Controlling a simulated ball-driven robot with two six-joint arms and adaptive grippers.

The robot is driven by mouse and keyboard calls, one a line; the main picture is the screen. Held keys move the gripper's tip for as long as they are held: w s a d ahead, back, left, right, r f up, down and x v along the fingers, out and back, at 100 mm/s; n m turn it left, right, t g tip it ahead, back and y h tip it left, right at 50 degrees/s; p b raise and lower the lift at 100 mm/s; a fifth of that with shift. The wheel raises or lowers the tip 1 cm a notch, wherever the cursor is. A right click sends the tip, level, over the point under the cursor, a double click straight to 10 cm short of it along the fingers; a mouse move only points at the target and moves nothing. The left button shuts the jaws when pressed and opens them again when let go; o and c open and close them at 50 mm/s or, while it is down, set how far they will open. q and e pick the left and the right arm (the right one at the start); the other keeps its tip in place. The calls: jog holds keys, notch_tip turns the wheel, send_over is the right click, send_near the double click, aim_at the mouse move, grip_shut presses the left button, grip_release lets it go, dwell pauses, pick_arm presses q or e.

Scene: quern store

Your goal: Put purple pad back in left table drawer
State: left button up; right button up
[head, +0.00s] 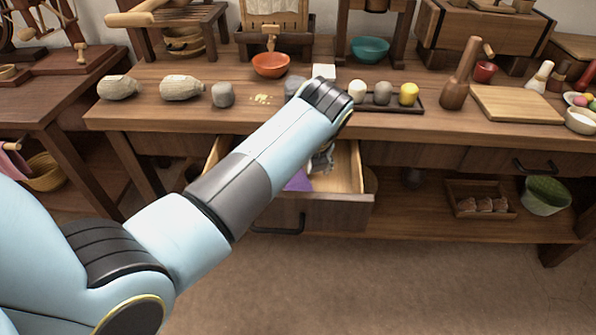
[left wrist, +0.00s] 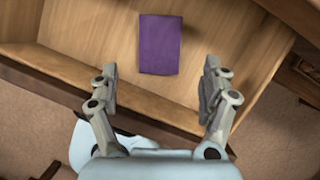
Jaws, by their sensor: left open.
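The purple pad (left wrist: 160,45) lies flat on the floor of the open left table drawer (left wrist: 85,65). In the head view the pad (head: 298,181) shows only in part beside my arm, inside the pulled-out drawer (head: 345,172). My left gripper (left wrist: 160,90) is open, its fingers apart over the drawer near its front wall. The pad is beyond the fingertips and between their lines, and nothing is held. In the head view my forearm hides much of the drawer, and the gripper (head: 322,160) shows only in small part. My right gripper is not in view.
The wooden table (head: 450,125) above the drawer carries an orange bowl (head: 271,65), a teal bowl (head: 370,49), stones and a tray with small rounded pieces. A closed drawer (head: 510,162) is at right. A lower shelf (head: 420,215) holds a wooden box (head: 480,199) and a green basket (head: 545,195).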

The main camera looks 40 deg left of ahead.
pick_arm(q)
jog(key=shift+p+v, duration=0.35)
jog(key=shift+v, duration=1.95)
